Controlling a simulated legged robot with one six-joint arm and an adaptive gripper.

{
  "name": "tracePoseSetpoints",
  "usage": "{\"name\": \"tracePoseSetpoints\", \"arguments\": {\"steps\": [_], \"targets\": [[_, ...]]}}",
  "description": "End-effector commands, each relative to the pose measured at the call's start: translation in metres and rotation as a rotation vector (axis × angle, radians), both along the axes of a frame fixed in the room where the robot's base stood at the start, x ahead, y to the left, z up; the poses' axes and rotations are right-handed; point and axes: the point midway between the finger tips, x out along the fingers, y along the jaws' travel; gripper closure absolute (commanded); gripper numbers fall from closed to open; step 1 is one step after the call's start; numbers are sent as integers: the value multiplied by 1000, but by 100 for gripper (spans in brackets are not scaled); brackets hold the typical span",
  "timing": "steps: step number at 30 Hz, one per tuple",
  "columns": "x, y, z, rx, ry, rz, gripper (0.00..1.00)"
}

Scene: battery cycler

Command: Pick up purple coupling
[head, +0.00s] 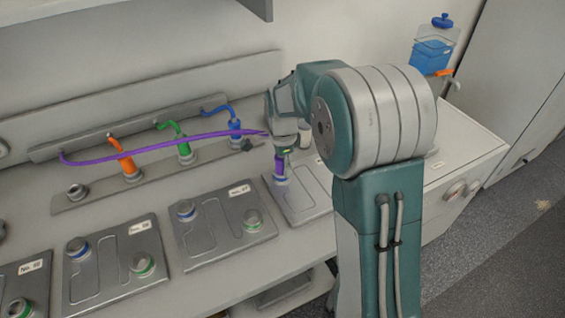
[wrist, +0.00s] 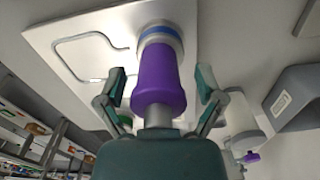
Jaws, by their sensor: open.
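The purple coupling (wrist: 158,80) stands on a blue-ringed port (wrist: 160,36) of a grey plate, in the middle of the wrist view. In the head view the purple coupling (head: 279,167) sits below my gripper, at the left end of the rightmost plate (head: 308,206). A purple hose (head: 200,138) runs from the wall rail to its top. My gripper (wrist: 162,84) is open, with one finger on each side of the coupling and a visible gap on both sides. In the head view my arm hides part of the gripper and plate.
Orange (head: 129,166), green (head: 185,150) and blue (head: 235,130) couplings stand on a rail behind. A blue liquid container (head: 432,52) hangs at the back right.

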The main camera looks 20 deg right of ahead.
Motion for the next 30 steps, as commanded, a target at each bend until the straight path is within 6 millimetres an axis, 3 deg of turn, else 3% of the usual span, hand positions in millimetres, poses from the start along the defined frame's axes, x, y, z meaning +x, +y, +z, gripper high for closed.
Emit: {"name": "tracePoseSetpoints", "arguments": {"steps": [2,3,8,9,21,30], "targets": [[0,0,0,0,0,0,13],[0,0,0,0,0,0,22],[0,0,0,0,0,0,93],[0,0,0,0,0,0,100],[0,0,3,0,1,0,100],[-4,6,41,0,-4,3,100]]}}
